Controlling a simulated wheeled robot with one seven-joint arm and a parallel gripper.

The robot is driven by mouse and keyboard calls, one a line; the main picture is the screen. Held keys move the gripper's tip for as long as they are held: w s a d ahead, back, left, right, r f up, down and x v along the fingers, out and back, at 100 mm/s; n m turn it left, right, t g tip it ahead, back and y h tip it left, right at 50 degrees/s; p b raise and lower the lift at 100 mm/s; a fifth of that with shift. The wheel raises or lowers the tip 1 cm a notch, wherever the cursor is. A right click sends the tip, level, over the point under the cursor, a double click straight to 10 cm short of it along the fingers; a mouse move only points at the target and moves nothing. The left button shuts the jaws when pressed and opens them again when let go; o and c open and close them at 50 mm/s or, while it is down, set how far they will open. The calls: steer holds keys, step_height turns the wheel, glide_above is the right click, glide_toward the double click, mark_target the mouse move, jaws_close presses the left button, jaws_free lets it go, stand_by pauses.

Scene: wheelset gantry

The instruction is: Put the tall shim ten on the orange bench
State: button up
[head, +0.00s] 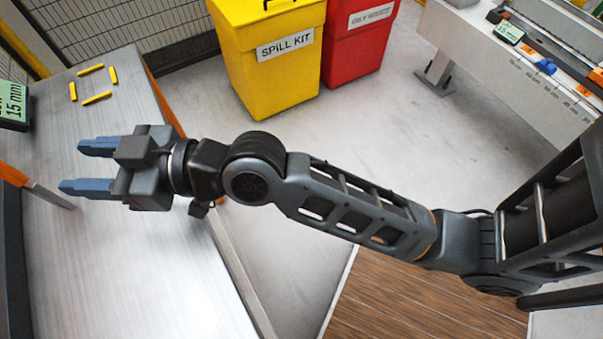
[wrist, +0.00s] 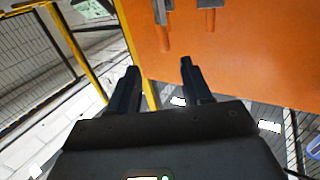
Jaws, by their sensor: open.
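The bench (head: 130,270) at the left of the head view has a bare grey metal top with orange edging. My gripper (head: 72,166) is over this bench, its two blue-grey fingers apart and empty, pointing left. In the wrist view the fingers (wrist: 160,66) are also apart with nothing between them. A dark block with a green label reading 15 mm (head: 12,103) is at the left edge of the head view, partly cut off. I cannot make out a shim marked ten in either view.
Four short yellow strips (head: 97,98) mark a square on the bench top. A yellow spill kit bin (head: 262,75) and a red bin (head: 352,55) stand beyond it. A light counter (head: 500,75) at the upper right holds small items. An orange panel (wrist: 250,60) fills the wrist view's right.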

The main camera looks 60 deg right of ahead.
steer(key=s+d+f+m+h, duration=0.25)
steer(key=s+d+f, duration=0.2)
steer(key=s, duration=0.45)
steer(key=s+d+f+m+h, duration=0.1)
steer(key=s+d+f+h, duration=0.25)
steer(key=s+d, duration=0.4)
steer(key=s+r+m+g+h, duration=0.1)
steer(key=s+r, duration=0.2)
steer(key=s, duration=1.3)
steer(key=shift+s+d+h, duration=0.15)
steer(key=shift+s+h, duration=0.15)
steer(key=shift+s, duration=0.05)
steer(key=shift+m, duration=0.25)
